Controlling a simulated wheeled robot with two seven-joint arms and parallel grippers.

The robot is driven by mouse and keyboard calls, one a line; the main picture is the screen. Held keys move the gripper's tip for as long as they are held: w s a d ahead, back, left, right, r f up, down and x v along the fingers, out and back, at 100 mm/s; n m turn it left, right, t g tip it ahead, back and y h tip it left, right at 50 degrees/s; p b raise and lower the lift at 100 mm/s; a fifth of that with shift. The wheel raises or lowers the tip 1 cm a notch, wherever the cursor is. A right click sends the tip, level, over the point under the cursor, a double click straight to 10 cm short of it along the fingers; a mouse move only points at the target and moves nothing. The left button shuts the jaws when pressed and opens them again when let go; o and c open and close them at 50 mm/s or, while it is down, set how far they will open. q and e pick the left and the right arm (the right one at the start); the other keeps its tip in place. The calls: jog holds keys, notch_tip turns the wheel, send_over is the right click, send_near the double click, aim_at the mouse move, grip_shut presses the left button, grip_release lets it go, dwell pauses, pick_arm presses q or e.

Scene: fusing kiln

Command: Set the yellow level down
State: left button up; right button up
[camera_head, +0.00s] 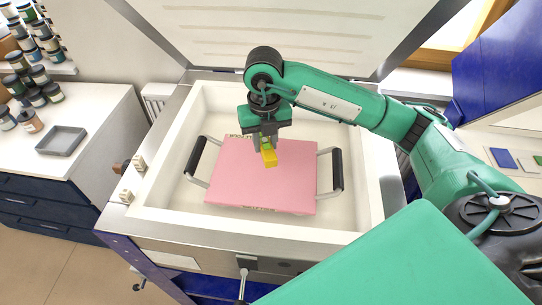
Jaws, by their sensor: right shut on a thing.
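The yellow level (269,157) is a small yellow block held below my right gripper (266,142). My right gripper is shut on it, over the pink board (240,180). I cannot tell whether the level touches the board. The board lies inside the open white kiln (205,110) and has a black-gripped handle on its left (195,156) and another on its right (337,170). My left gripper is not in view.
The kiln's raised lid (290,30) stands behind, and its walls surround the board. A counter at left holds a grey tray (62,140) and several jars. A blue cabinet (495,70) stands at the right. The board around the level is clear.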

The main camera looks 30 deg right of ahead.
aim_at(266, 143)
notch_tip(266, 143, down, 3)
jog(key=shift+s+f, duration=0.1)
jog(key=shift+f, duration=0.35)
jog(key=shift+f+p, duration=0.25)
jog(key=shift+p, duration=0.05)
notch_tip(266, 143, down, 3)
jog(key=shift+f+p, duration=0.1)
jog(key=shift+p, duration=0.25)
jog(key=shift+f, duration=0.15)
jog(key=o, duration=0.6)
jog(key=shift+f, duration=0.15)
jog(key=o, duration=0.4)
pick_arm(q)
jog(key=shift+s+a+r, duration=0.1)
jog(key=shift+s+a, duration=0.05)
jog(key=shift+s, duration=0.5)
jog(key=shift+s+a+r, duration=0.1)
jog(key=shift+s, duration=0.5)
